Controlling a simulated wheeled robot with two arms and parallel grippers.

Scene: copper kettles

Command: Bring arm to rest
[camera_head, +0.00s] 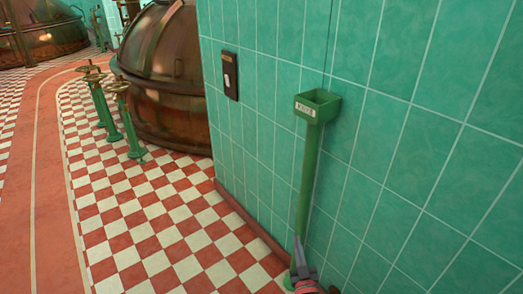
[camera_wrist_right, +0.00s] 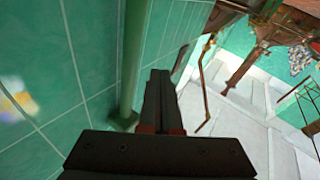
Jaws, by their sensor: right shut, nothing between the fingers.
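My right gripper (camera_head: 299,250) shows at the bottom of the head view, low in front of the green post's lower part. Its fingers are together with nothing between them. In the right wrist view the shut gripper (camera_wrist_right: 160,80) points away from the camera, beside the green post (camera_wrist_right: 133,60). I cannot tell whether it touches the post. My left gripper is not in either view.
A green post (camera_head: 306,180) with a small labelled open box (camera_head: 318,104) on top stands by the teal tiled wall (camera_head: 420,150). A dark switch plate (camera_head: 230,75) is on the wall. A copper kettle (camera_head: 165,85) and green valve stands (camera_head: 130,125) stand left. The checkered floor (camera_head: 150,230) is clear.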

